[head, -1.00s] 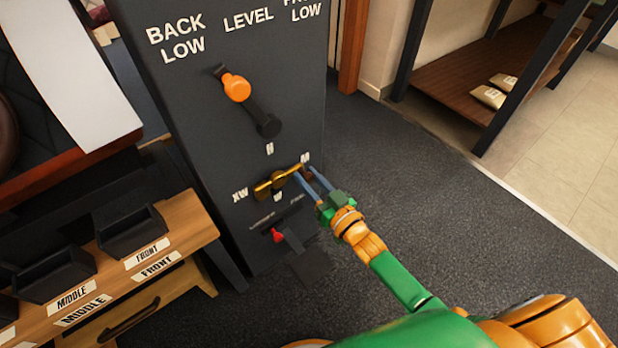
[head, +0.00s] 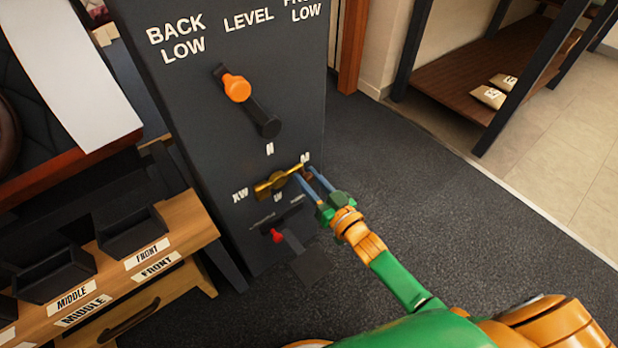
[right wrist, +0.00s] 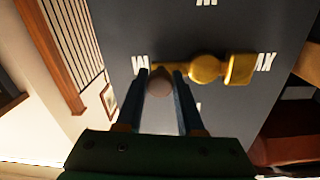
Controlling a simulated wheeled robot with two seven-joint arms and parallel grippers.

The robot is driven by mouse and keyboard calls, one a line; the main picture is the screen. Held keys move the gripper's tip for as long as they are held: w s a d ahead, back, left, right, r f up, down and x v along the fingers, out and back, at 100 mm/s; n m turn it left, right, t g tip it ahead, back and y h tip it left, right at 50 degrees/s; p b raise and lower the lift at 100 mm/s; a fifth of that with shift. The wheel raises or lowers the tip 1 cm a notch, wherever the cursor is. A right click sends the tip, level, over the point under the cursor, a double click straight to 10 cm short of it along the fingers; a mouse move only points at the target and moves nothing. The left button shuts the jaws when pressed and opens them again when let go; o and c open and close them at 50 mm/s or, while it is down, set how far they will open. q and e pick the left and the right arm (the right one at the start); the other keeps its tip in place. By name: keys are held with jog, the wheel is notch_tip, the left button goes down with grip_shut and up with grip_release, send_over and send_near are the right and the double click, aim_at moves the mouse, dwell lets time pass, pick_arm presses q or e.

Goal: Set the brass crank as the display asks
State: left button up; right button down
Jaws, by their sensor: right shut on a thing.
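The brass crank (head: 272,184) sits on the front of a dark upright panel (head: 215,130). Its arm lies nearly level, with a slight upward slant to the right, and its knob end is by the right-hand letter mark, which looks like M. My right gripper (head: 306,173) is shut on the crank's knob at that end. The right wrist view shows the brownish knob (right wrist: 160,83) between my two blue fingers (right wrist: 162,95), with the brass hub and square end (right wrist: 240,69) reaching toward the XW mark. No display screen can be made out. My left gripper is out of view.
Above the crank is a black lever with an orange knob (head: 237,88), under BACK LOW and LEVEL lettering. Below it is a small red-tipped lever (head: 277,236). A wooden bench (head: 190,225) with black bins stands at left. The carpet at right is clear.

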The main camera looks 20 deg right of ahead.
jog(key=shift+f, duration=0.2)
dwell(0.4)
jog(key=a+f+m, duration=0.1)
jog(key=f+m, duration=0.1)
jog(key=m, duration=0.3)
jog(key=s+a+f+m+b, duration=0.1)
jog(key=m, duration=0.3)
jog(key=a+f+m+b, duration=0.1)
jog(key=a+f+m, duration=0.1)
jog(key=m, duration=0.3)
jog(key=shift+s+f+m+g, duration=0.25)
jog(key=shift+f+m+g, duration=0.05)
jog(key=shift+g, duration=0.1)
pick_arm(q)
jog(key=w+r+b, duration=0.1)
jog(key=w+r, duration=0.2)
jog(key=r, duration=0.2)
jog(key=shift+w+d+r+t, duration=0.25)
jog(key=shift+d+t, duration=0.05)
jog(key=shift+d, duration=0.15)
pick_arm(e)
jog(key=shift+s+a+m+y, duration=0.2)
jog(key=shift+a+m, duration=0.15)
jog(key=shift+m, duration=0.3)
jog(key=shift+s+a+m+y, duration=0.1)
jog(key=shift+a+m+y, duration=0.2)
jog(key=shift+m, duration=0.35)
jog(key=shift+a, duration=0.1)
